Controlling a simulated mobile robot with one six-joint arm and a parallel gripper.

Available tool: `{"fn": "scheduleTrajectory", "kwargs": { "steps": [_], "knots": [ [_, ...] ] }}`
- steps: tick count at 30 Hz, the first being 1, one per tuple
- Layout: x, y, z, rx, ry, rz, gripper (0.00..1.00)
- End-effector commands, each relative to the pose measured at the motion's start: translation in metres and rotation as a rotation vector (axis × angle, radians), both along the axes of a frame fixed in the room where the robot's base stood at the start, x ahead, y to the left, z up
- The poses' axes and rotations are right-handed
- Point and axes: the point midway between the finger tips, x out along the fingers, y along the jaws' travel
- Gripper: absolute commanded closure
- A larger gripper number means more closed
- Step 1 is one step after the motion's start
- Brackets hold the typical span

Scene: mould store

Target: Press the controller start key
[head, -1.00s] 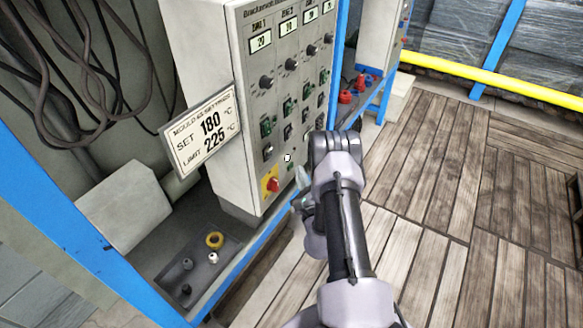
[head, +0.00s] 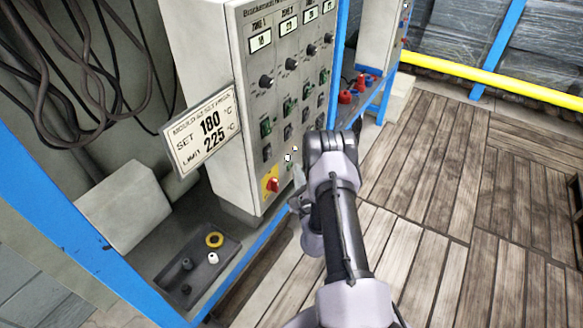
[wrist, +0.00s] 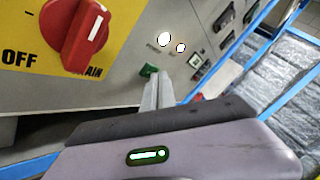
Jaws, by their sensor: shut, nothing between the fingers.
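The pale grey controller (head: 205,85) stands on the bench, its panel facing right. A small green key (wrist: 149,70) sits low on the panel, right of the red main switch (wrist: 82,32) on its yellow plate. My gripper (wrist: 159,80) is shut and empty, with its fingertips right by the green key and partly over it. I cannot tell whether they touch it. In the head view my gripper (head: 298,174) is beside the lower panel, partly hidden by my wrist. Two lamps glow white above the key: the power lamp (wrist: 165,40) and another lamp (wrist: 181,48).
A settings sign (head: 200,133) reads set 180 °C, limit 225 °C. Blue frame rails edge the bench. The wooden floor (head: 450,210) at right is clear.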

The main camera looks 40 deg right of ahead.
Motion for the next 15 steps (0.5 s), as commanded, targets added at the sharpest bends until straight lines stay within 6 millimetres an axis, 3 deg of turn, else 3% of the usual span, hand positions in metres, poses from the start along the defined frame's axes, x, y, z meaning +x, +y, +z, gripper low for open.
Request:
{"fn": "scheduleTrajectory", "kwargs": {
  "steps": [15],
  "knots": [
    [-0.0065, -0.0032, -0.0001, 0.000, -0.001, -0.001, 1.00]
  ]
}}
